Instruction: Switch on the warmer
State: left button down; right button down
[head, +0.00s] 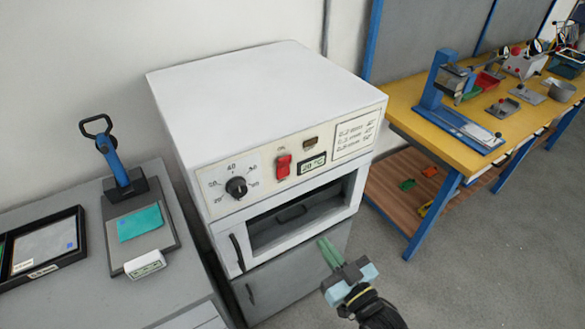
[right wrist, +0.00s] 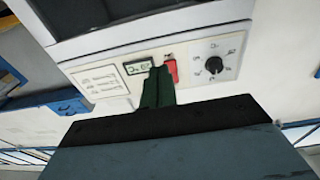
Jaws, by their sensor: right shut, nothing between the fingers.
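The warmer (head: 250,90) is a white box-shaped oven with a cream control panel across its front. The panel carries a black dial (head: 236,187), a red switch (head: 283,166) and a small green display (head: 312,164) that reads about 20 °C. In the right wrist view the red switch (right wrist: 171,70) shows just beside the green fingertips. My right gripper (head: 326,246) is shut and empty, in front of the warmer's lower right front in the head view. In the right wrist view its fingers (right wrist: 158,88) partly cover the panel; I cannot tell whether they touch it. My left gripper is out of view.
A grey bench (head: 60,300) at the left holds a blue-handled press (head: 115,165) and a black tray (head: 45,245). A yellow table (head: 440,135) with blue legs stands at the right. Grey floor (head: 480,260) is open in front of it.

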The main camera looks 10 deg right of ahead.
aim_at(286, 162)
notch_tip(286, 162, up, 8)
jog(key=t+y, duration=0.1)
jog(key=t, duration=0.1)
jog(key=shift+a+r, duration=0.2)
jog(key=shift+a, duration=0.15)
jog(key=p+x, duration=0.2)
jog(key=x, duration=1.2)
